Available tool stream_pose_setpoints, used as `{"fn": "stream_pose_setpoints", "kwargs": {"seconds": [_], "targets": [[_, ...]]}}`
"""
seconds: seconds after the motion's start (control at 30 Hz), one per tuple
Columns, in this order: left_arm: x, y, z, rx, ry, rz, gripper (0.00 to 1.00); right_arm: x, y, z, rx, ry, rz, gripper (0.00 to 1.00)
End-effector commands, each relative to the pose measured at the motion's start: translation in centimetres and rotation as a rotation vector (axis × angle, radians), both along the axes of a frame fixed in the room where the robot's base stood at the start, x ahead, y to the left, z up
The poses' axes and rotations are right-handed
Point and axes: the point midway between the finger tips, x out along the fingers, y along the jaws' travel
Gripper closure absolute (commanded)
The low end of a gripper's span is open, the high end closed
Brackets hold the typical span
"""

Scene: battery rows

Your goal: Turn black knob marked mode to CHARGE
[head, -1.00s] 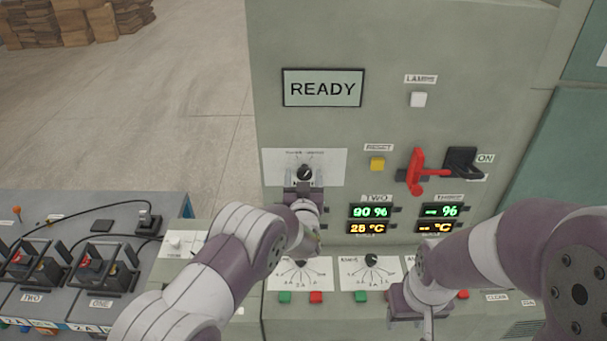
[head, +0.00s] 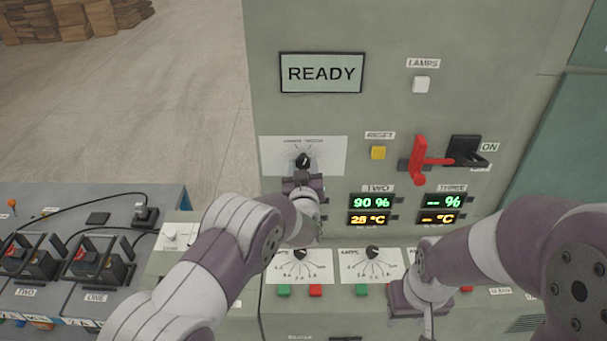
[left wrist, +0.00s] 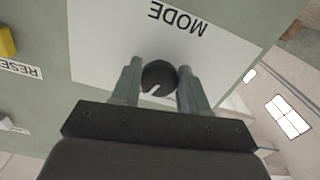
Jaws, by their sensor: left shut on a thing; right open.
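The black mode knob (head: 303,160) sits on a white plate (head: 334,152) on the grey-green cabinet front, below the READY display. In the left wrist view the knob (left wrist: 160,77) is round with a pale pointer mark, and the word MODE shows upside down on its plate. My left gripper (head: 303,170) is at the knob, with one finger on each side; the fingers (left wrist: 160,88) are shut on it. The small lettering around the knob is too blurred to read in the head view. My right gripper (head: 418,312) is low in front of the cabinet, away from the knob, and open.
A red switch lever (head: 421,160) and a yellow RESET button (head: 378,152) are right of the knob. Lit displays (head: 370,203) and smaller AMPS knobs (head: 372,252) are below. A bench with battery clamps (head: 95,262) is at left.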

Motion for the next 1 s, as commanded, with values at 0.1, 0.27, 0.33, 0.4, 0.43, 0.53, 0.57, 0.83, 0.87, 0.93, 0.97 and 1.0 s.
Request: {"fn": "stream_pose_setpoints", "kwargs": {"seconds": [0.1, 0.27, 0.33, 0.4, 0.43, 0.53, 0.57, 0.83, 0.87, 0.93, 0.97, 1.0], "targets": [[0.0, 0.0, -0.8, -0.1, -0.007, 0.001, 0.86, 0.0, 0.0, -3.0, 0.0, 0.0, 0.0, 0.57], [0.0, -0.1, -0.8, -0.252, -0.008, 0.002, 0.86, 0.0, 0.0, -6.1, 0.0, 0.0, 0.0, 0.57], [0.0, -0.1, -0.8, -0.32, -0.008, 0.001, 0.86, 0.0, 0.0, -7.4, 0.0, 0.0, 0.0, 0.57], [0.0, -0.1, -0.8, -0.386, -0.007, 0.001, 0.86, 0.0, 0.0, -8.7, 0.0, 0.0, 0.0, 0.57], [0.0, -0.1, -0.8, -0.415, -0.008, 0.001, 0.86, 0.0, 0.0, -9.2, 0.0, 0.0, 0.0, 0.57], [0.0, -0.1, -0.8, -0.505, -0.007, 0.002, 0.86, 0.0, 0.0, -11.0, 0.0, 0.0, 0.0, 0.57], [0.0, -0.1, -0.8, -0.531, -0.006, 0.002, 0.86, 0.0, 0.0, -11.5, 0.0, 0.0, 0.0, 0.57], [0.0, -0.1, -0.5, -0.732, -0.004, 0.003, 0.86, -0.1, 0.0, -15.0, 0.0, 0.0, 0.0, 0.57], [0.0, -0.1, -0.5, -0.75, -0.005, 0.003, 0.86, -0.1, 0.0, -15.3, 0.0, 0.0, 0.0, 0.57], [0.0, -0.1, -0.4, -0.788, -0.004, 0.003, 0.86, -0.1, 0.0, -15.9, 0.0, 0.0, 0.0, 0.57], [0.0, -0.1, -0.3, -0.803, -0.003, 0.004, 0.86, -0.1, 0.0, -16.1, 0.0, 0.0, 0.0, 0.57], [0.0, -0.1, -0.3, -0.819, -0.004, 0.004, 0.86, -0.1, 0.0, -16.4, 0.0, 0.0, 0.0, 0.57]]}}
